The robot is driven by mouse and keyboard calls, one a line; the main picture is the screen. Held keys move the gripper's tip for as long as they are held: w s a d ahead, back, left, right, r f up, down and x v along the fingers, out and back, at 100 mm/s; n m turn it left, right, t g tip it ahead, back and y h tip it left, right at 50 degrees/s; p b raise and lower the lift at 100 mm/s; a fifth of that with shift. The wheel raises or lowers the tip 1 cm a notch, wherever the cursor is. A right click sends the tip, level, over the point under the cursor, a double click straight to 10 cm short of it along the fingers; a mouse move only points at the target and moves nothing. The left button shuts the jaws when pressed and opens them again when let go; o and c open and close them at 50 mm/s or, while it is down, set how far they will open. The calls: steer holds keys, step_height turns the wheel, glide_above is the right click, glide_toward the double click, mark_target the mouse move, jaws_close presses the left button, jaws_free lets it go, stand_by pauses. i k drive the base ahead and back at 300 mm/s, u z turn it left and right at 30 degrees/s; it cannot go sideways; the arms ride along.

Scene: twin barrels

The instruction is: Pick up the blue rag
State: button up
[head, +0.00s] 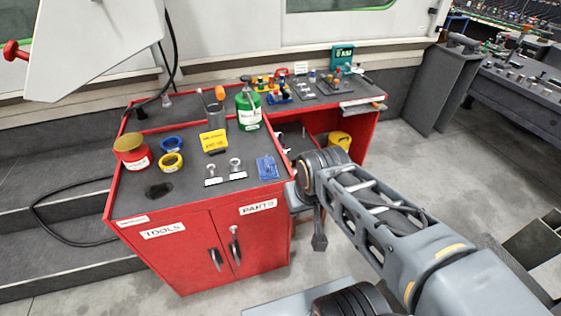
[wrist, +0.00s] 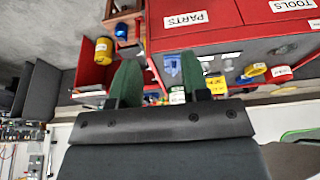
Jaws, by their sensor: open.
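A flat blue piece (head: 267,167) lies at the right front of the red cabinet's dark top in the head view. It is too small to tell whether it is cloth. It also shows in the wrist view, beyond my right finger (wrist: 190,68). A second, darker blue thing (wrist: 121,30) sits in a reddish box in the wrist view, and I cannot tell whether it is a rag. My gripper (wrist: 160,60) is open and empty, its two green fingers apart and touching nothing. In the head view my gripper is mostly hidden by my arm.
The red cabinet (head: 190,245) carries a red can (head: 132,155), yellow and blue rings, a green bottle (head: 248,108) and a yellow box (head: 214,141). A yellow bucket (head: 340,139) stands under the red bench.

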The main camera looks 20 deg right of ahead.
mark_target(266, 166)
steer(key=i, duration=0.4)
steer(key=u, duration=0.05)
steer(key=k, duration=0.5)
steer(key=u, duration=1.75)
steer(key=i, duration=1.25)
steer(key=z, duration=2.5)
